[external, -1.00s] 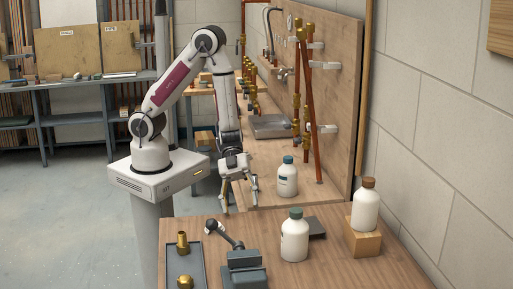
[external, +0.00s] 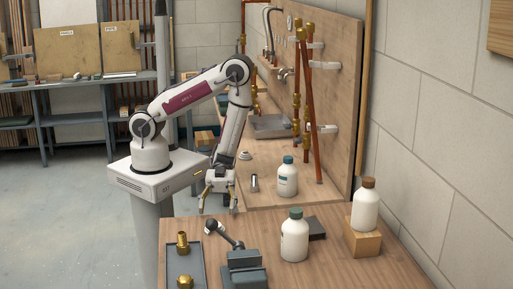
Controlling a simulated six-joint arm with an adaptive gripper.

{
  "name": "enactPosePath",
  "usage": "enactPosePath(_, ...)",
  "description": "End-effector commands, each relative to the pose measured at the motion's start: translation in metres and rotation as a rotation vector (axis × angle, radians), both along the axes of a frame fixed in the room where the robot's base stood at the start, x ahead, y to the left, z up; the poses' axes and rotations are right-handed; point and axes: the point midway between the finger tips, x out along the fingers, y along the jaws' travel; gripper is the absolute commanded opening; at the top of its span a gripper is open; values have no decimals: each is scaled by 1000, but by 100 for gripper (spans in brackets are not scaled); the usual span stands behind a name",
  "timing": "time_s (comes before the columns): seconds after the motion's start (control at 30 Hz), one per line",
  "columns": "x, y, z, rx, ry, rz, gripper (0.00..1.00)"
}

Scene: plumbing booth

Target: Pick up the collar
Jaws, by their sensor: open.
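My gripper (external: 218,208) hangs pointing down just left of the back bench's front edge, its two fingers apart with nothing between them. I cannot tell for sure which piece is the collar. A small metal cylinder (external: 254,184) stands on the back bench to the right of my gripper. A small round pale piece (external: 245,155) lies farther back on that bench. Two brass fittings, one upright (external: 182,242) and one nearer the camera (external: 184,282), are in a dark tray (external: 199,266) on the front table, below and left of my gripper.
A dark vise (external: 244,272) with a raised handle stands beside the tray. White bottles stand on the back bench (external: 287,178), on the front table (external: 295,238) and on a wooden block (external: 362,242). Copper pipes (external: 311,100) rise at the back right. The front table's right foreground is clear.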

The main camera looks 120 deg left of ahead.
Motion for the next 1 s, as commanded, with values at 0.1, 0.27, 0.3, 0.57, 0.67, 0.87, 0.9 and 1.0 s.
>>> enactPosePath(0.1,-1,0,0,-4,1,0,57)
enactPosePath(0.27,0,0,0,-4,1,0,57)
enactPosePath(0.3,0,0,0,-4,1,0,57)
enactPosePath(0.57,3,-5,-1,-3,1,-2,57)
enactPosePath(0.67,6,-10,-2,-3,1,-2,57)
enactPosePath(0.87,12,-19,-3,-2,0,-1,57)
enactPosePath(0.9,13,-20,-4,-2,0,-1,57)
enactPosePath(1.0,14,-21,-4,-3,-1,0,57)
